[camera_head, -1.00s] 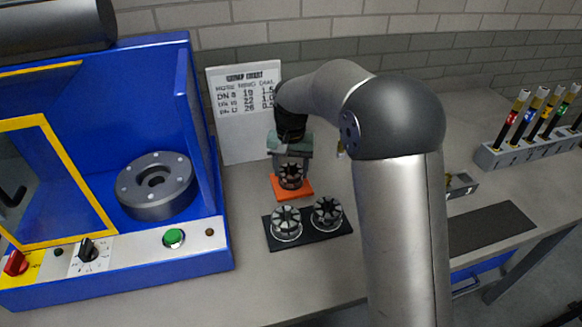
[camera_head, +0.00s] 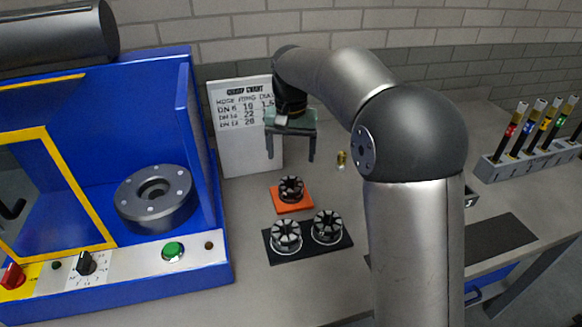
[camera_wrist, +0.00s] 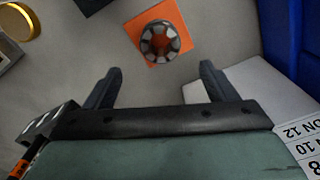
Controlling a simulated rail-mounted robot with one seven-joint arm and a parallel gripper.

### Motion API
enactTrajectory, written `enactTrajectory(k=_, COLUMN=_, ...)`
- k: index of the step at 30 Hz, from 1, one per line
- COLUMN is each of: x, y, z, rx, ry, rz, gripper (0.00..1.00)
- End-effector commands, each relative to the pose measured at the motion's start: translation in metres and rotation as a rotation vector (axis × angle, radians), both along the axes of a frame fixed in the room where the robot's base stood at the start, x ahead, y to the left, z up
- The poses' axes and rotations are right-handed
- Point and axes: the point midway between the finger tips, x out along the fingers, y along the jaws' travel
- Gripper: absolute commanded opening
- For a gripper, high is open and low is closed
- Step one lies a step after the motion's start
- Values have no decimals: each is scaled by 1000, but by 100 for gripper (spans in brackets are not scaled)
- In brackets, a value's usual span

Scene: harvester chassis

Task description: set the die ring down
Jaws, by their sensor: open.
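A dark segmented die ring (camera_head: 291,187) sits on the orange square pad (camera_head: 279,207) on the bench. It also shows in the wrist view as a die ring (camera_wrist: 160,41) on the orange pad (camera_wrist: 179,13), ahead of my fingers. My gripper (camera_head: 297,156) is open and empty, raised above and behind the pad, apart from the ring. Its two fingers (camera_wrist: 158,85) show spread in the wrist view. Two more die rings, a left one (camera_head: 286,235) and a right one (camera_head: 327,226), sit on a black mat (camera_head: 311,248) in front of the orange pad.
A blue machine (camera_head: 110,288) with a round grey die head (camera_head: 156,198) stands at left. A white chart board (camera_head: 237,160) stands just left of my gripper. A small brass fitting (camera_head: 342,160) lies behind right. A rack (camera_head: 530,158) holds several coloured tools at far right.

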Motion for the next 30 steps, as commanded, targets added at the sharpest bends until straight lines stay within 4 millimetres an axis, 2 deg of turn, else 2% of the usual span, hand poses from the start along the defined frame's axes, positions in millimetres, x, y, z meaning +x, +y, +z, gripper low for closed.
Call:
enactTrajectory(k=4, x=0, y=0, z=17, rx=1, ry=-2, rz=0, gripper=79)
enactTrajectory(k=11, x=-1, y=-1, z=23, rx=0, ry=0, rz=1, gripper=79)
enactTrajectory(k=14, x=-12, y=-11, z=24, rx=-1, ry=-2, rz=5, gripper=79)
enactTrajectory(k=16, x=-30, y=-27, z=24, rx=-3, ry=-5, rz=13, gripper=79)
enactTrajectory(k=20, x=-88, y=-68, z=16, rx=-3, ry=-13, rz=40, gripper=79)
enactTrajectory(k=24, x=-171, y=-112, z=-9, rx=-2, ry=-24, rz=75, gripper=79)
enactTrajectory(k=27, x=-228, y=-134, z=-35, rx=1, ry=-28, rz=96, gripper=79)
enactTrajectory(k=30, x=-271, y=-146, z=-57, rx=4, ry=-33, rz=113, gripper=79)
